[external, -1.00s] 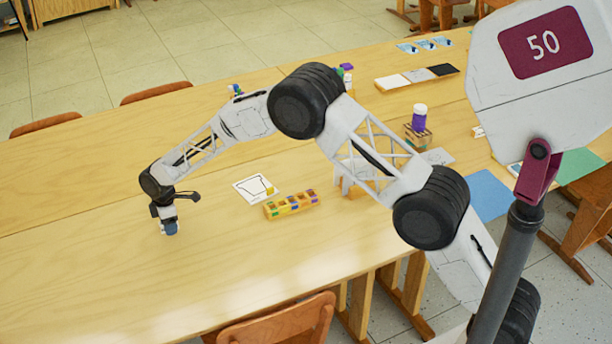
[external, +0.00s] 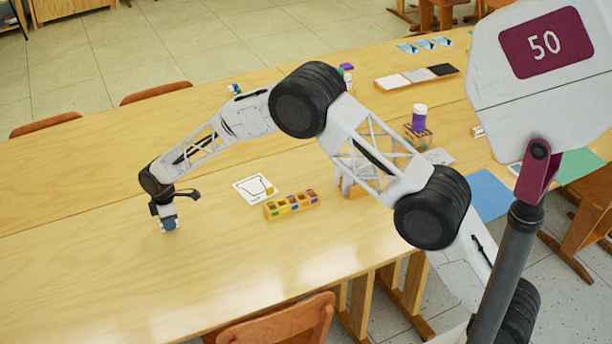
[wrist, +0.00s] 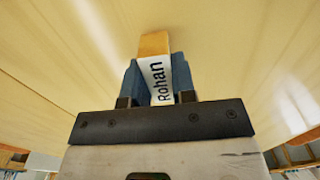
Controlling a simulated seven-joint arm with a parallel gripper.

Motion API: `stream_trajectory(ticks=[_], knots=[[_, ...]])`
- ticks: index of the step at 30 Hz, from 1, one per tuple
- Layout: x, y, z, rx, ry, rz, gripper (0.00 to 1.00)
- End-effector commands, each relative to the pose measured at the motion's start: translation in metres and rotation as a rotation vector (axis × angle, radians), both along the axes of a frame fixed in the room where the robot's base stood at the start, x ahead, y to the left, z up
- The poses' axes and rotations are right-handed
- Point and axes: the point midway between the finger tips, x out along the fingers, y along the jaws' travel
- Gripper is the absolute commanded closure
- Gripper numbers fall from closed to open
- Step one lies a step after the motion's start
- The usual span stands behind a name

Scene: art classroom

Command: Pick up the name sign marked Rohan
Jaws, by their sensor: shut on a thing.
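The name sign marked Rohan (wrist: 157,72) shows in the wrist view as a small wooden block with a white face and dark lettering. It sits between the blue fingers of my gripper (wrist: 157,82), which are shut on it. In the external view my gripper (external: 169,224) is low over the left part of the table, pointing down. The sign is mostly hidden by the fingers there, and I cannot tell whether it touches the table.
The long wooden table (external: 90,270) is clear around my gripper. To the right are a drawing card (external: 255,189) and a wooden holder with coloured slots (external: 291,204). Chairs (external: 275,325) line the edges.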

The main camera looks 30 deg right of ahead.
Motion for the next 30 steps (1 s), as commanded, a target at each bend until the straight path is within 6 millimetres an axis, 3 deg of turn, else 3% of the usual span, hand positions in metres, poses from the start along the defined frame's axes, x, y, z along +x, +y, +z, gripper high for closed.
stream_trajectory(ticks=[8, 30], knots=[[0.000, 0.000, 0.032, 0.001, -0.002, 0.000, 0.98], [-0.087, -0.057, 0.038, 0.000, 0.000, 0.000, 0.98]])
